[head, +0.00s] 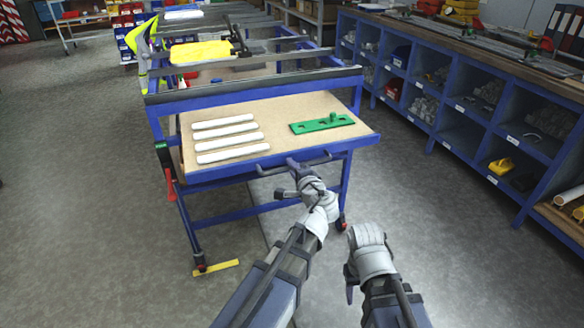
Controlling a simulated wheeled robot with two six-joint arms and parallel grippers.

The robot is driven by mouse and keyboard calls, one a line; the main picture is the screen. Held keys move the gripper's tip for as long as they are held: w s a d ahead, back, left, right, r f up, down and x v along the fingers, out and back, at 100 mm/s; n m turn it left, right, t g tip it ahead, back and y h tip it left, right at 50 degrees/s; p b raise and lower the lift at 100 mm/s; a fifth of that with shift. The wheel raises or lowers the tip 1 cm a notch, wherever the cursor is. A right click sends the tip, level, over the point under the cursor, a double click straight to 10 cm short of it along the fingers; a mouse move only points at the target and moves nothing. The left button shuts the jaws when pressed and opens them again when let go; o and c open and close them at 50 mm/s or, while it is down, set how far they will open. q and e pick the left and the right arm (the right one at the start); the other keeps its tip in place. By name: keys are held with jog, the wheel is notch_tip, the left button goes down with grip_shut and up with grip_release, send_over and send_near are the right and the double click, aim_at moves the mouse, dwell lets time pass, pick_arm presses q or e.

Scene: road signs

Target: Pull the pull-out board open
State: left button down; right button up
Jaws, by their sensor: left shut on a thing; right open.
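The pull-out board (277,115) is a tan wooden panel with a blue front edge on a blue metal trestle. It extends toward me from under the dark-topped rail (250,90). A grey handle bar (262,170) runs along its front edge. My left gripper (297,178) is shut on this handle near its middle; the fingers partly hide it. My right gripper (352,272) is open and empty, lower and to the right, apart from the board.
A blue shelf unit (470,130) with bins of parts stands on the right. A red-and-green clamp (167,170) hangs at the trestle's left corner. A yellow bar (216,268) lies by its left front wheel. The grey floor is clear at left and in front.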

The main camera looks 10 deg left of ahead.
pick_arm(q)
jog(key=shift+s+d, duration=0.1)
jog(key=shift+s, duration=0.15)
pick_arm(e)
jog(key=shift+s+d, duration=0.15)
jog(key=shift+s, duration=0.05)
pick_arm(q)
jog(key=c, duration=0.8)
grip_release()
jog(key=shift+c, duration=0.2)
